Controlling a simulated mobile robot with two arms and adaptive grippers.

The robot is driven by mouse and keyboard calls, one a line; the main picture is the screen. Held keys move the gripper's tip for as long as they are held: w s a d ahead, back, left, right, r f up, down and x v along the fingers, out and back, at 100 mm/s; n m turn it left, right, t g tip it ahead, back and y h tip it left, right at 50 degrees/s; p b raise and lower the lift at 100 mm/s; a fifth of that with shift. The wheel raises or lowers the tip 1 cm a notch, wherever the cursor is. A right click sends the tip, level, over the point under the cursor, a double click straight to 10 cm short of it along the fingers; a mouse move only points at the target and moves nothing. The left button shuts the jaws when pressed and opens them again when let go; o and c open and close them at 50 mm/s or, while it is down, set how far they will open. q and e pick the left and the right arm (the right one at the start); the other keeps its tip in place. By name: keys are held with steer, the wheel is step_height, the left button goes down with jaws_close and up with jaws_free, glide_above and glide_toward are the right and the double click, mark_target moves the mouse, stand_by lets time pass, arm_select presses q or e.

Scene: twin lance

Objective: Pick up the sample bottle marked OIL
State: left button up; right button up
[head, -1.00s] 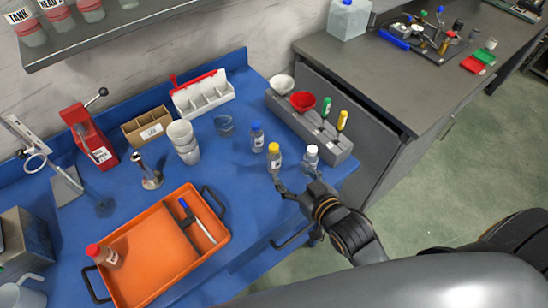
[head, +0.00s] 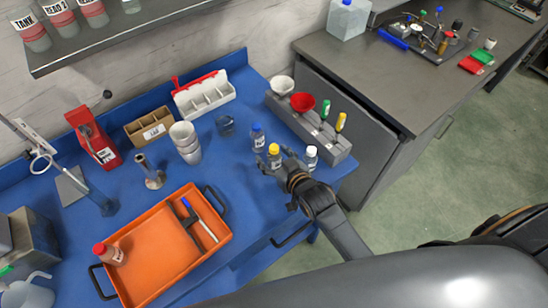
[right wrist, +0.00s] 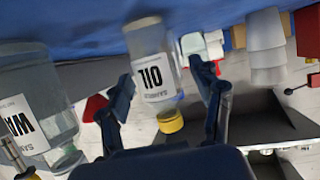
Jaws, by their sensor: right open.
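The OIL bottle (head: 274,158) has a yellow cap and stands on the blue bench near its right end. In the right wrist view the OIL bottle (right wrist: 152,72) appears upside down, with its OIL label facing the camera. My right gripper (right wrist: 165,88) is open, with one finger on each side of the bottle in that view; contact is not visible. In the head view my right gripper (head: 282,166) is close beside the bottle and partly covers it. My left gripper is not in view.
A white-capped bottle (head: 311,157) stands just right of my gripper; its label in the wrist view begins "WA" (right wrist: 35,110). A blue-capped bottle (head: 257,137) stands behind. A grey rack (head: 325,135) lies behind right, and an orange tray (head: 150,245) sits left.

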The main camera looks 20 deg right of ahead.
steer(key=c, duration=1.3)
steer(key=shift+c, duration=0.2)
steer(key=shift+r, duration=0.15)
